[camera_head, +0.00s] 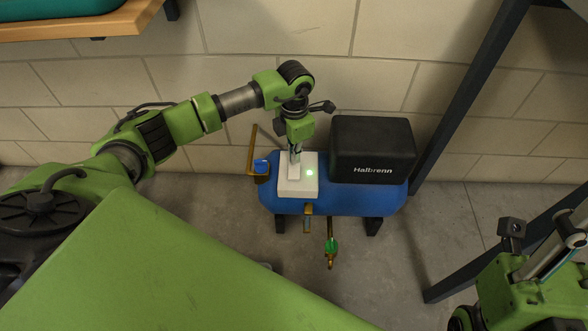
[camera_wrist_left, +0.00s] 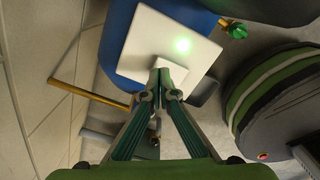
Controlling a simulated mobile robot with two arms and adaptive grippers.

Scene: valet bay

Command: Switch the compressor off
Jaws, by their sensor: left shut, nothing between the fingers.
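The compressor has a blue tank (camera_head: 350,200), a black cover (camera_head: 372,145) marked "Halbrenn" and a white switch box (camera_head: 298,190) on its left end. A green light (camera_head: 309,173) glows on the box. The left wrist view also shows the white box (camera_wrist_left: 140,30) and lit green light (camera_wrist_left: 182,45). My left gripper (camera_head: 294,174) points down over the box, shut and empty. In the left wrist view its fingertips (camera_wrist_left: 162,74) overlap a pale raised piece on the box; contact cannot be told. My right gripper (camera_head: 545,250) is at the lower right, its fingers unclear.
A green-handled valve (camera_head: 332,246) sticks out at the tank's front. A brass-coloured pipe (camera_head: 253,150) rises at its left end. A block wall (camera_head: 400,80) stands behind. Dark metal struts (camera_head: 470,105) slant at the right. A wooden shelf (camera_head: 80,25) is at the upper left.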

